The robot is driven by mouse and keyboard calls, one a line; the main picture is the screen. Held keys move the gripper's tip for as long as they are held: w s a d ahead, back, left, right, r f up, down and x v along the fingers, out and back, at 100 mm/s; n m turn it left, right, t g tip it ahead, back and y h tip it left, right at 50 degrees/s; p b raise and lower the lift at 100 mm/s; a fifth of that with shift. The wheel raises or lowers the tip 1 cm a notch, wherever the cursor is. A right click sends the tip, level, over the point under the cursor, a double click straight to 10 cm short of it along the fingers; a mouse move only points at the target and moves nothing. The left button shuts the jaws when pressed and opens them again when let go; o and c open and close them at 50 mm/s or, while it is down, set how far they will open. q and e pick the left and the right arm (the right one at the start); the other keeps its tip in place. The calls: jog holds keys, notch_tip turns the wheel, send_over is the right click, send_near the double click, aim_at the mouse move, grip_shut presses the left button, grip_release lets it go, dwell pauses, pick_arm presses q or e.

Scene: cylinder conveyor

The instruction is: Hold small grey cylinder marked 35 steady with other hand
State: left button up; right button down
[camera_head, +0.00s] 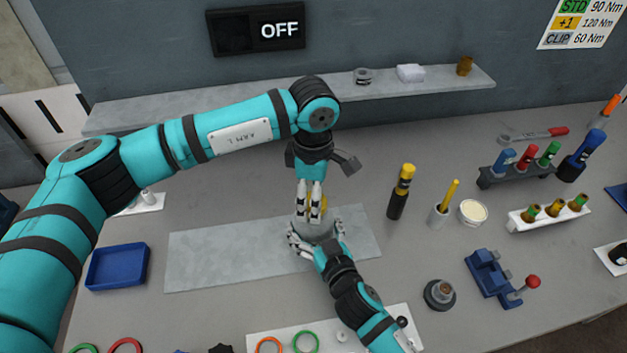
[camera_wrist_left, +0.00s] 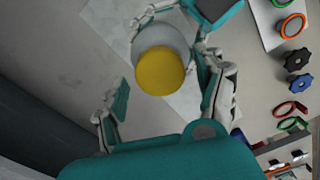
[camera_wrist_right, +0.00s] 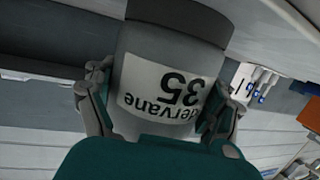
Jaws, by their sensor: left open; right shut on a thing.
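The small grey cylinder (camera_head: 314,231) stands on the grey mat (camera_head: 210,255) at the middle of the table. Its white label with "35" (camera_wrist_right: 180,92) shows upside down in the right wrist view. A yellow round piece (camera_wrist_left: 160,71) sits at its top end in the left wrist view. My right gripper (camera_head: 317,235) is shut on the cylinder from the near side, fingers on both sides. My left gripper (camera_head: 309,203) points down over the cylinder's top. Its fingers are open on either side of the yellow piece, apart from it in the left wrist view.
A black-and-yellow tool (camera_head: 400,192), a cup with a yellow stick (camera_head: 438,216) and a cream-filled tub (camera_head: 473,212) stand right of the mat. A blue tray (camera_head: 117,266) lies left. A blue fixture (camera_head: 490,277) stands right. A shelf (camera_head: 220,102) runs behind.

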pick_arm(q)
jog(key=shift+f, duration=0.6)
jog(key=c, duration=1.3)
jog(key=shift+o, duration=0.2)
jog(key=n, duration=0.5)
jog(key=shift+n, duration=0.4)
jog(key=n, duration=0.3)
jog(key=shift+n, duration=0.3)
jog(key=shift+r, duration=0.1)
jog(key=shift+r, duration=0.15)
jog(key=shift+r, duration=0.95)
